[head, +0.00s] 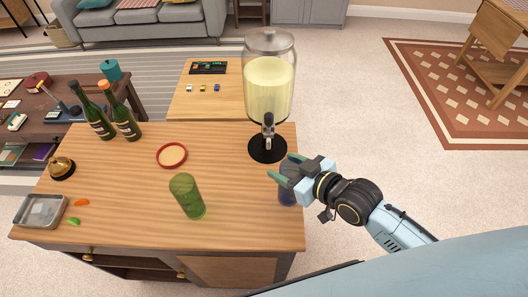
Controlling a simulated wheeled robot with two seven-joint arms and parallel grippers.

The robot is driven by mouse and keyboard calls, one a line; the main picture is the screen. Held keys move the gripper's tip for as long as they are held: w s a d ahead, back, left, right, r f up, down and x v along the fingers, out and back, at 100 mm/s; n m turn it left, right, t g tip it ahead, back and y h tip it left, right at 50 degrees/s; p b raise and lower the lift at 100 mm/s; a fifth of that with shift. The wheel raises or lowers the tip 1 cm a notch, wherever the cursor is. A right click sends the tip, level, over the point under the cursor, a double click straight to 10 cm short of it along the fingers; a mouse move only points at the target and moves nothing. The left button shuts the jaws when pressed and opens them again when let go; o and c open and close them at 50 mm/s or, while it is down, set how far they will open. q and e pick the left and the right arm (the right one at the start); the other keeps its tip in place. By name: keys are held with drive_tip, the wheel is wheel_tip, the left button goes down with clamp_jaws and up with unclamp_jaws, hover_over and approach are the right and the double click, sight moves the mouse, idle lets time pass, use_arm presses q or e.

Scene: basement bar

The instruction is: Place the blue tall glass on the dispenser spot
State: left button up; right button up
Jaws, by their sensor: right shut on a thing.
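The blue tall glass (287,198) is near the right edge of the wooden counter, partly hidden by my right gripper (283,168). That gripper is shut on it, with its green-tipped fingers around the glass. I cannot tell whether the glass base touches the counter. The drink dispenser (269,88), full of pale yellow liquid, stands at the back right of the counter. Its tap faces me above a round black base (267,151), the likely dispenser spot, which is empty. The glass is in front of this base and slightly right. My left gripper is not in view.
A green glass (187,196) stands on the counter (240,226), left of the blue one. A red-rimmed coaster (172,155), two bottles (124,120), a bell (62,167) and a metal tray (41,210) are farther left. The counter between green glass and dispenser is clear.

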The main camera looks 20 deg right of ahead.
drive_tip(key=r+x, duration=0.1)
drive_tip(key=x, duration=0.7)
drive_tip(key=shift+w+r, duration=0.25)
drive_tip(key=shift+r, duration=0.05)
drive_tip(key=shift+a+f, duration=0.1)
drive_tip(key=shift+a, duration=0.05)
drive_tip(key=o, duration=1.5)
drive_tip(key=shift+f, duration=0.1)
drive_tip(key=shift+c, duration=0.2)
drive_tip(key=v, duration=1.2)
drive_tip(key=shift+p, duration=0.4)
